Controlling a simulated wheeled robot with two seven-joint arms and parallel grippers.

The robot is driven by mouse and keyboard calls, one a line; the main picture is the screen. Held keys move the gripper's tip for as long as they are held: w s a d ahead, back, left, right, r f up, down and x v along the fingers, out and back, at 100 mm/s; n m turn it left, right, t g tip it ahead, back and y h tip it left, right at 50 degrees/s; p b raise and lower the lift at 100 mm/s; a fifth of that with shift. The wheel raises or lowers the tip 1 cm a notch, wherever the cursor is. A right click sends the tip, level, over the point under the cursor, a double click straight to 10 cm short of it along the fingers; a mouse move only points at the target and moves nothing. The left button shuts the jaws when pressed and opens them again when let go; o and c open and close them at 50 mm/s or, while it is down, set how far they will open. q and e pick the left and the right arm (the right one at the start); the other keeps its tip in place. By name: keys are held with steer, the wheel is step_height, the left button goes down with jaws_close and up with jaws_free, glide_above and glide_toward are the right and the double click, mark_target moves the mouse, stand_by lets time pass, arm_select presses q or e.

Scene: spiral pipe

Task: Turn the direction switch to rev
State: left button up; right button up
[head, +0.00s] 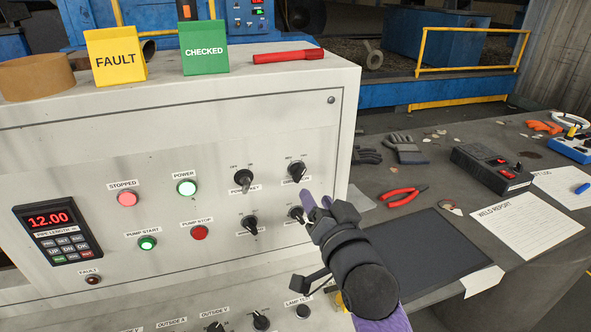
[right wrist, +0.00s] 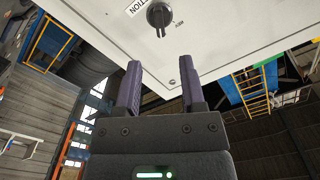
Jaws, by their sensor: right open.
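The direction switch (head: 297,172) is a black rotary knob at the upper right of the white control panel (head: 130,165). Its small position marks are too blurred to read surely in the head view. In the right wrist view the knob (right wrist: 159,15) is at the top, beside a label ending in "CTION". My right gripper (head: 318,200) is in front of the panel, just below and right of the knob in the head view. Its two purple fingers (right wrist: 161,75) are apart with nothing between them, and the knob lies beyond their tips. My left gripper is out of view.
Other black knobs sit close by, one to the left (head: 243,178) and one below (head: 250,223). A red pump stop button (head: 199,233) is lower left. A dark table (head: 400,220) to the right holds red pliers (head: 403,196), gloves and papers.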

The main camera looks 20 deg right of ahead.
mark_target(302, 175)
steer(key=w+b, duration=0.1)
steer(key=w, duration=0.6)
steer(key=shift+a+f, duration=0.1)
steer(key=shift+w, duration=0.6)
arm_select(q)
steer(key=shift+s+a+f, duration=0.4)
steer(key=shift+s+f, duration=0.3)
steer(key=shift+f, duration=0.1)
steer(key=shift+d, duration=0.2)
arm_select(e)
jaws_close()
